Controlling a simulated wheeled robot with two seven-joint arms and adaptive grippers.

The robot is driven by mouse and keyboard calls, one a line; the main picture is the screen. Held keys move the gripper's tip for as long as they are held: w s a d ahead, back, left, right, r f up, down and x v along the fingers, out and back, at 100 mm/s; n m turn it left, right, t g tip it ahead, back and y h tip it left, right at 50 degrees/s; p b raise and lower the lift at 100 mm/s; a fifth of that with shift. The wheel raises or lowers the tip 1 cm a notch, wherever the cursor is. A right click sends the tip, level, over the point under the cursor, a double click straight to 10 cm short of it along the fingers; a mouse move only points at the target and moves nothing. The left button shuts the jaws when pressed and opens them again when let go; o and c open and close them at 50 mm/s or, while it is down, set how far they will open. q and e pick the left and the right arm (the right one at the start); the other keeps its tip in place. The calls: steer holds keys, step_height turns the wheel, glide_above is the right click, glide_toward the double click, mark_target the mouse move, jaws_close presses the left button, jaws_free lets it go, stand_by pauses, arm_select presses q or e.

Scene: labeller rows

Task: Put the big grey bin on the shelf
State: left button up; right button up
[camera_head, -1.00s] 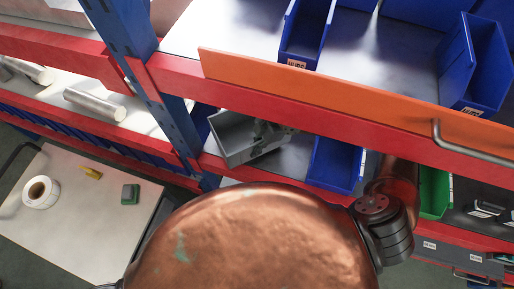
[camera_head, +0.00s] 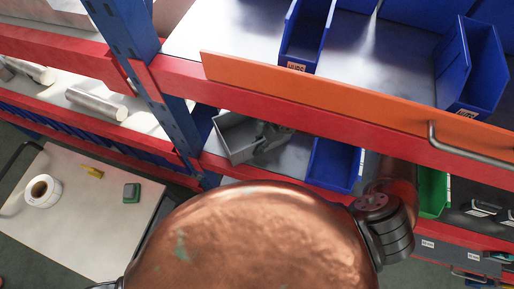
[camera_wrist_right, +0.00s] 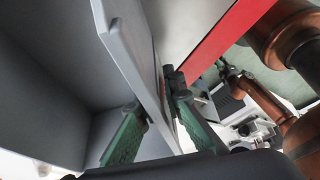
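The big grey bin (camera_head: 232,140) is at the lower shelf level, below the orange strip and right of the blue upright. It sits turned at an angle to the blue bins. My right gripper (camera_head: 268,140) is at its right side. In the right wrist view, the fingers of my right gripper (camera_wrist_right: 155,100) straddle a wall of the grey bin (camera_wrist_right: 50,90), one green pad inside and one finger outside, with their tips against it. Whether the bin's underside touches the shelf is hidden.
A blue bin (camera_head: 334,163) stands right of the grey bin, and a green bin (camera_head: 433,190) farther right. The red beam with the orange strip (camera_head: 350,95) passes just above. A cart (camera_head: 85,215) holding a tape roll stands at left.

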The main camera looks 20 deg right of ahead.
steer(key=o, duration=0.3)
steer(key=shift+r, duration=0.2)
steer(key=shift+v, duration=1.15)
steer(key=d, duration=0.3)
steer(key=w+d+b, duration=0.1)
steer(key=d, duration=0.3)
steer(key=d+b, duration=0.1)
steer(key=d, duration=0.3)
steer(key=shift+w+d+r, duration=0.1)
steer(key=shift+w+r, duration=0.05)
steer(key=shift+w, duration=0.2)
steer(key=shift+d, duration=0.45)
steer(key=shift+r, duration=0.1)
